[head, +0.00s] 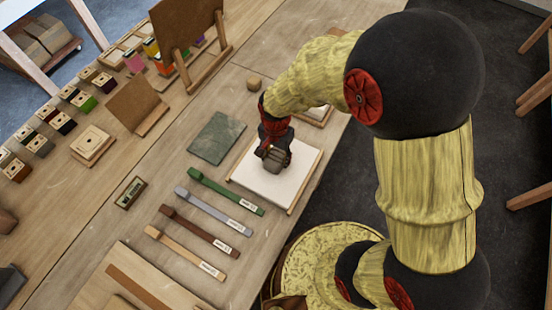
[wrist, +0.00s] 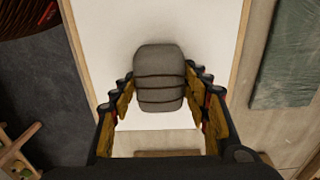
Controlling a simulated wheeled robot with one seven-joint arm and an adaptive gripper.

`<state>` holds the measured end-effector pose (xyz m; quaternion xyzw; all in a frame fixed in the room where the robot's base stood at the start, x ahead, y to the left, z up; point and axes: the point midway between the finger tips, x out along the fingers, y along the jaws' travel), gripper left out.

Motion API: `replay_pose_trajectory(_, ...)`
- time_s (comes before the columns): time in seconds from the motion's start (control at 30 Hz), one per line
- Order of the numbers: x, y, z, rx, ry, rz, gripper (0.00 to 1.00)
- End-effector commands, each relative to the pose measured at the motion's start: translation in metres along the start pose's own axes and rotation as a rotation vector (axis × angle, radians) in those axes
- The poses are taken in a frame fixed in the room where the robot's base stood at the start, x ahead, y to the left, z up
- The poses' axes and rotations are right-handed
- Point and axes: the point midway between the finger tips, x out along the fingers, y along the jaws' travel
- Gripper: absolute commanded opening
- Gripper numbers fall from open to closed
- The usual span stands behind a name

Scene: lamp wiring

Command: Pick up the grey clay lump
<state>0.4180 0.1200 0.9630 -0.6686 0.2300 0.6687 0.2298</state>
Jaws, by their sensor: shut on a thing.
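The grey clay lump (wrist: 158,70) is a rounded block with dark grooves across it. It sits between the fingers of my gripper (wrist: 160,92) in the wrist view. In the head view the lump (head: 283,162) shows below my gripper (head: 272,152), over the white wood-edged board (head: 256,180). My gripper is shut on the lump, with a finger on each side. I cannot tell whether the lump touches the board or hangs a little above it. The board also shows in the wrist view (wrist: 215,30).
A green-grey slab (head: 216,138) lies left of the board. Several labelled strips, one green (head: 225,192), lie in front of it. A small wooden cube (head: 254,83) stands behind. Wooden stands and several small blocks fill the far left table. The table's right edge is close.

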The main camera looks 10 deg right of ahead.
Motion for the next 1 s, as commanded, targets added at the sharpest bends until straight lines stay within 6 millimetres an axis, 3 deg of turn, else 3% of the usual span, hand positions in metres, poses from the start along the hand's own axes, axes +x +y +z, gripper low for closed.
replay_pose_trajectory(0.37,-0.001,-0.001,0.000,0.000,0.001,-0.001,0.00)
replay_pose_trajectory(0.67,-0.005,-0.001,-0.001,0.000,0.001,-0.002,0.00)
replay_pose_trajectory(0.9,-0.033,-0.002,-0.001,0.000,0.003,-0.005,0.00)
replay_pose_trajectory(1.0,-0.049,0.010,0.007,0.000,0.003,-0.004,0.00)
